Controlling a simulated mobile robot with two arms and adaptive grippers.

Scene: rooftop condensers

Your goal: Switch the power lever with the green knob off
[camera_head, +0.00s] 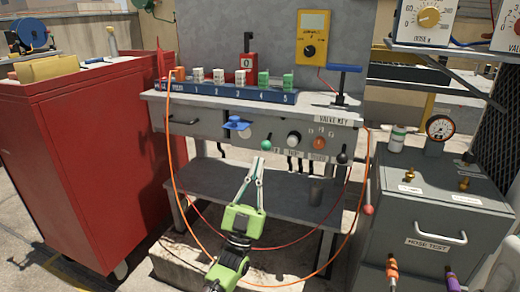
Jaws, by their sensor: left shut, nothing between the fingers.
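A green knob (266,145) shows on the front panel of the grey workbench (225,148), below a blue handle. Its lever is too small to make out clearly, so I cannot tell its position. My left gripper (258,160), lime green with thin grey fingers, comes up from below. Its fingertips are shut together and empty, just below and slightly left of the green knob; I cannot tell whether they touch it. My right gripper is not in view.
A blue handle (237,124), a dial (293,139) and a black knob (342,158) are close by on the bench front. An orange hose (170,160) loops around the arm's area. A red cabinet (80,165) stands left, a grey cabinet (425,215) right.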

